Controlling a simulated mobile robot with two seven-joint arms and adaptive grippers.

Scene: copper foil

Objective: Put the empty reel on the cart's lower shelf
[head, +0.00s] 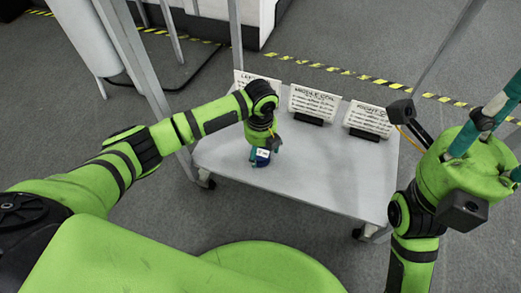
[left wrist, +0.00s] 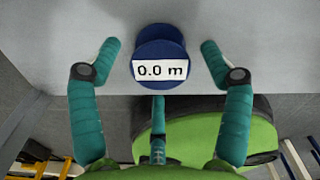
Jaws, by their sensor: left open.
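The empty reel is a small dark blue spool with a white label reading "0.0 m" (left wrist: 160,70). In the head view the reel (head: 262,158) appears to rest on the cart's pale grey lower shelf (head: 320,185), left of its middle. My left gripper (head: 265,150) is right at the reel, partly hiding it. In the left wrist view the teal fingers of this gripper (left wrist: 160,48) are open, one on each side of the reel with a gap to each. My right gripper (head: 490,125) is raised at the right edge, its fingertips cut off or unclear.
Three printed cards stand along the shelf's back edge: a left one (head: 258,83), a middle one (head: 314,103) and a right one (head: 369,119). Grey cart posts (head: 237,40) rise around the shelf. The shelf's front and right are bare.

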